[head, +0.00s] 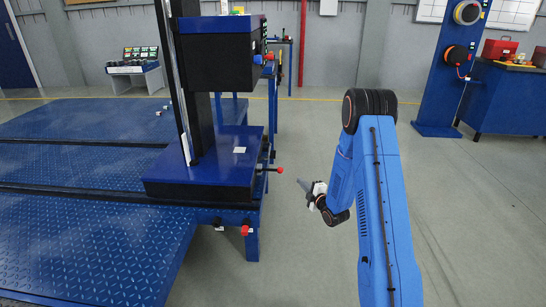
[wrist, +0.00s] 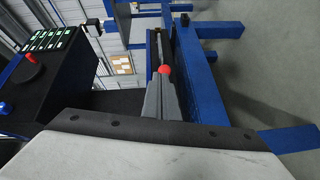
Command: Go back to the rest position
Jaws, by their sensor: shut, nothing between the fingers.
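My gripper (head: 304,186) shows in the head view at the end of my blue arm, right of the blue roller tester. Its grey fingers point left towards the tester's side and are apart from it. In the wrist view my gripper (wrist: 164,80) has its fingers together with nothing between them. A red knob (wrist: 165,70) appears just past the fingertips there; I cannot tell its exact distance. The roller tester's column carries a black and blue box (head: 215,55) above a blue base block (head: 215,170).
A red-tipped lever (head: 279,170) and a lower red knob (head: 245,230) stick out from the tester's right side. The blue checker-plate platform (head: 80,245) fills the left. A blue workbench (head: 510,100) and hose-reel post (head: 447,85) stand back right. The grey floor around my arm is clear.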

